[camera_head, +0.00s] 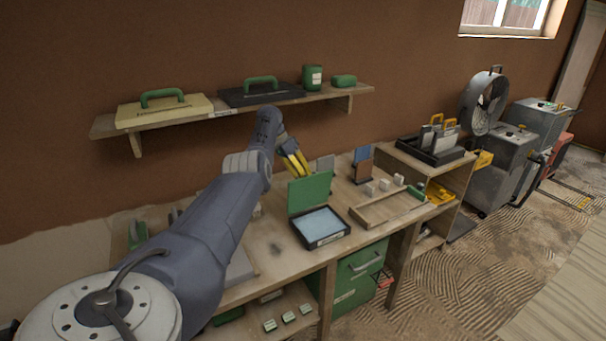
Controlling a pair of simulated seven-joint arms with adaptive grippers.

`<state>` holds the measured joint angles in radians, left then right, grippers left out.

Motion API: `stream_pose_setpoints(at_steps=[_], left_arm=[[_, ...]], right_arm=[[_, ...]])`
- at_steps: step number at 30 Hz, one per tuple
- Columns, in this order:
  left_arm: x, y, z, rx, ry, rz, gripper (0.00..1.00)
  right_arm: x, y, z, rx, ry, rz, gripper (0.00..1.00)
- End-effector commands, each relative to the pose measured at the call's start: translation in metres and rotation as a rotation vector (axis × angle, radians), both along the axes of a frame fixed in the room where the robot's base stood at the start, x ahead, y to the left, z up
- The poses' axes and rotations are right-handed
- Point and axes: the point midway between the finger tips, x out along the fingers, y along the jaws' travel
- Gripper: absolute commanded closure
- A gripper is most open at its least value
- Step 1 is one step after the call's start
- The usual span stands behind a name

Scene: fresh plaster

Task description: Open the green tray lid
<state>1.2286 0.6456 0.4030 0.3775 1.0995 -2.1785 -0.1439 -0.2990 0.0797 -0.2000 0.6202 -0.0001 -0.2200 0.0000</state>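The green tray lid (311,192) stands upright at the back of a small dark tray (321,242) on the workbench. The lid is raised, and the tray's pale blue inside (320,222) shows. My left arm reaches in from the lower left, and my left gripper (301,172), with yellow fingers, is above and just behind the lid's top edge. Whether the fingers touch the lid is unclear. The fingers are seen close together and partly from the side, so their opening cannot be told. My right gripper is not in view.
A shallow wooden tray (372,218) with small blocks lies right of the dark tray. Blue and brown upright pieces (362,164) stand behind it. A black tool caddy (432,152) is at the right.

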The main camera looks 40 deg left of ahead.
Motion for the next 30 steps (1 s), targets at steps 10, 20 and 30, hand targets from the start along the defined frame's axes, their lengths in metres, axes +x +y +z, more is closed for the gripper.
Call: stream_pose_setpoints(at_steps=[10,20,30], left_arm=[[-0.002,0.001,-0.002,0.004,0.005,-0.001,0.66],[-0.009,0.014,0.027,0.002,-0.001,0.001,0.66],[-0.019,0.030,0.059,0.001,0.001,0.000,0.66]], right_arm=[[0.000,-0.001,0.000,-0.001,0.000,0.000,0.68],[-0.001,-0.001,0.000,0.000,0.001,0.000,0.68],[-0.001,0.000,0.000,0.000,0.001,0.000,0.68]])
